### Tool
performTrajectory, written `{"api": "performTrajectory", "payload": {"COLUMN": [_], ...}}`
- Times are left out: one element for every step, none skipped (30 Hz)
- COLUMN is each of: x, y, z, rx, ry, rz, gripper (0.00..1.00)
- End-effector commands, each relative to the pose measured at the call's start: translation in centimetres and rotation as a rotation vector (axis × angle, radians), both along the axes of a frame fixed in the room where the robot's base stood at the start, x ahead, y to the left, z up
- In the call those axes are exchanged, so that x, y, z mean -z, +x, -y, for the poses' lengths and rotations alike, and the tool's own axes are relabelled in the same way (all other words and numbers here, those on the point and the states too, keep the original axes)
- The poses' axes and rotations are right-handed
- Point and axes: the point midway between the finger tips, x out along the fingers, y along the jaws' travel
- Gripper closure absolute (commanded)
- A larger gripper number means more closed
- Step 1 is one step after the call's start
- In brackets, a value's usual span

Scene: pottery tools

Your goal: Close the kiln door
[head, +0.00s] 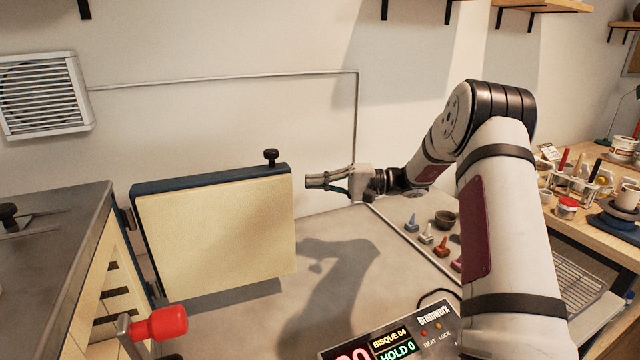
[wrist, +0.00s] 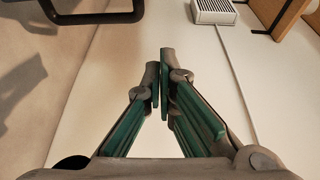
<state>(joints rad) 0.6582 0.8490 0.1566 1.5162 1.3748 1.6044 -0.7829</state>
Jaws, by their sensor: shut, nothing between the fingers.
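The kiln door (head: 215,240) stands open in the head view, a thick cream panel with a dark blue edge and a black knob (head: 270,156) on top. It is hinged at its left to the kiln (head: 80,250), whose opening shows pale brick. My gripper (head: 308,182) is shut and empty, just right of the door's free edge near its top. A small gap appears between the fingertips and the door. In the wrist view my gripper (wrist: 159,58) has its fingertips together, with wall behind them; the door is not clearly seen there.
A red-handled lever (head: 158,323) juts out at the kiln's front. A controller box (head: 395,338) with lit displays stands at the front. Several small cones and a dark bowl (head: 445,218) lie right of the door. A tool-covered bench (head: 610,215) is at the right.

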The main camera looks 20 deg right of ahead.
Motion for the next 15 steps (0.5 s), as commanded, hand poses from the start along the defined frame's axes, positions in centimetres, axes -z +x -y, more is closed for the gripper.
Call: {"api": "performTrajectory", "payload": {"x": [-0.1,-0.1,-0.1,-0.1,-0.1,-0.1,-0.1,-0.1,-0.1,-0.1,-0.1,-0.2,-0.2,-0.2,-0.2], "y": [0.3,0.5,0.8,1.0,1.2,1.5,1.8,2.0,2.3,2.4,1.6,0.9,0.5,0.1,-0.4], "z": [-1.2,-1.7,-2.4,-3.0,-3.5,-4.3,-4.8,-5.3,-6.0,-6.5,-6.1,-6.0,-6.0,-6.1,-6.1], "rx": [-0.005,-0.005,-0.005,-0.005,-0.004,-0.005,-0.004,-0.004,-0.005,-0.004,0.001,0.001,0.002,0.002,0.001], "ry": [-0.001,-0.001,0.0,-0.001,-0.001,-0.001,-0.001,-0.001,-0.001,-0.001,-0.001,-0.001,-0.001,-0.001,-0.002], "rz": [-0.001,-0.001,-0.001,-0.001,-0.002,-0.001,-0.001,-0.002,-0.002,-0.003,-0.005,-0.005,-0.005,-0.005,-0.004], "gripper": [1.0,1.0,1.0,1.0,1.0,1.0,1.0,1.0,1.0,1.0,1.0,1.0,1.0,1.0,1.0]}}
